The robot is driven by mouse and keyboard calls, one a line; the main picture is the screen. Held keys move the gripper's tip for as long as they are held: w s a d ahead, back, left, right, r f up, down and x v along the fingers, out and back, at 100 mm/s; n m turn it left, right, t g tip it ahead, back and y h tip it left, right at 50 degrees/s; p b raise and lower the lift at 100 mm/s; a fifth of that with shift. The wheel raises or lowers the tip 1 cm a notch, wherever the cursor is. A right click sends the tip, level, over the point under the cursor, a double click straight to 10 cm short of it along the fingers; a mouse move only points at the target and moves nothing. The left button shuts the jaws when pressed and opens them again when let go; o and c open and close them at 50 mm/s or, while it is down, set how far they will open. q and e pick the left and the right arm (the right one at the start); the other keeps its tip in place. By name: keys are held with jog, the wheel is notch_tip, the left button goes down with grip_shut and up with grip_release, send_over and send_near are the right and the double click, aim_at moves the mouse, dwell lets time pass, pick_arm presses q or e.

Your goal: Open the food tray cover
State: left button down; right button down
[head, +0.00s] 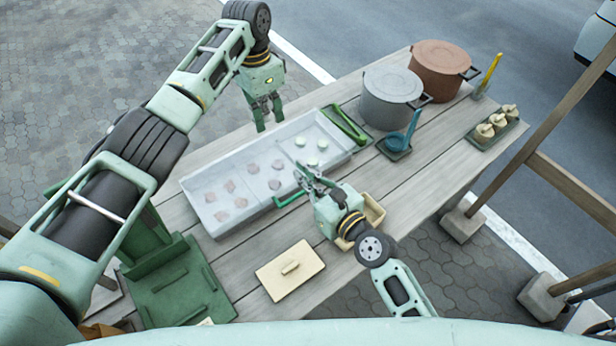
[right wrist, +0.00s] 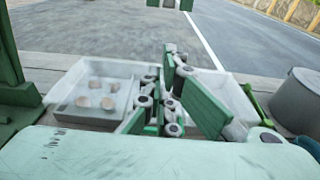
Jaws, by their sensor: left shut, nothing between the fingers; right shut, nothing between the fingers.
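A long white food tray (head: 187,196) lies across the wooden table. Its sections hold pinkish round pieces and, toward the right end, pale green ones. It looks covered by a clear flat lid, but I cannot tell for sure. A green bar, perhaps a handle (head: 288,201), shows at its near edge, beside my right gripper. My right gripper (head: 302,177) is shut and empty over the tray's near edge; its fingers (right wrist: 168,118) block part of the tray (right wrist: 75,76) in the right wrist view. My left gripper (head: 269,118) is shut and empty above the tray's far edge.
A grey pot (head: 390,98) and a brown pot (head: 440,68) stand at the back right. A blue ladle (head: 401,140) rests in front of the grey pot. A green stand (head: 176,286) is at the left.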

pick_arm(q)
jog(key=shift+w+a, duration=0.1)
pick_arm(e)
jog(key=w+a+r, duration=0.1)
jog(key=w+a, duration=0.4)
jog(key=w, duration=0.2)
jog(key=shift+w+r, duration=0.2)
jog(key=shift+w, duration=0.1)
pick_arm(q)
jog(key=c, duration=2.5)
grip_release()
jog(key=o, duration=0.3)
jog(key=shift+o, duration=0.2)
